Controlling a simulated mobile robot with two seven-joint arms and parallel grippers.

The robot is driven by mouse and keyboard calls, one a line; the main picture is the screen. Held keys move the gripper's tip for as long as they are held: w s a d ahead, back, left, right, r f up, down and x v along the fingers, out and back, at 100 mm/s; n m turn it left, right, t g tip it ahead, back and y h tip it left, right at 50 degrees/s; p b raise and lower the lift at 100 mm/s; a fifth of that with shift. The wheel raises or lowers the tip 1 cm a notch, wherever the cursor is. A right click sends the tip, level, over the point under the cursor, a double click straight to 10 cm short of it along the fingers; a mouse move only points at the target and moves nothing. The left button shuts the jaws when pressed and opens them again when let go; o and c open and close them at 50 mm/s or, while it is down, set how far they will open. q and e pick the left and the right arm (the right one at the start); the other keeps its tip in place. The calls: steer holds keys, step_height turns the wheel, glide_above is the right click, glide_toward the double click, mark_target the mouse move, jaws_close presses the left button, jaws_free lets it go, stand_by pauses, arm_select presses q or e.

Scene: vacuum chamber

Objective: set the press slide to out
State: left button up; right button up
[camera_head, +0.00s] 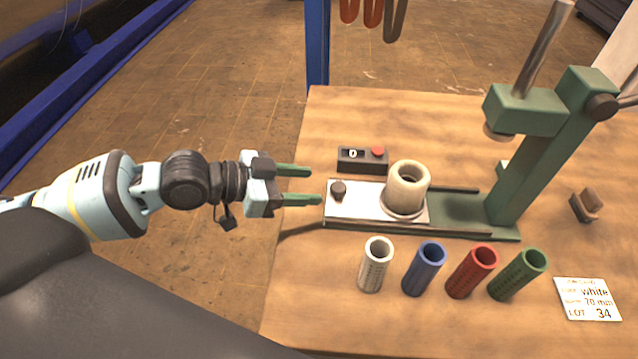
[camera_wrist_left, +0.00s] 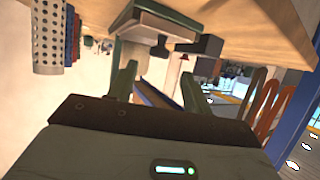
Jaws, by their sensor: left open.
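The press slide (camera_head: 357,203) is a flat silver plate on the green base of the press (camera_head: 535,150). It reaches toward the table's left edge, clear of the press ram. A dark knob (camera_head: 338,190) stands at its left end. A cream ring-shaped cup (camera_head: 408,188) sits on its right part. My left gripper (camera_head: 302,186) is open and empty, just left of the knob and apart from it, with its green fingers pointing right. In the left wrist view the fingers (camera_wrist_left: 157,85) are spread below what looks like the slide's end. My right gripper is not in view.
A control box (camera_head: 362,159) with a red button lies behind the slide. White (camera_head: 375,265), blue (camera_head: 424,269), red (camera_head: 472,271) and green (camera_head: 517,275) tubes stand along the front. A label card (camera_head: 588,299) reads white, 70 mm, lot 34. A brown block (camera_head: 585,206) lies right.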

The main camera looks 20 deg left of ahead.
arm_select(q)
steer(key=shift+v, duration=1.1)
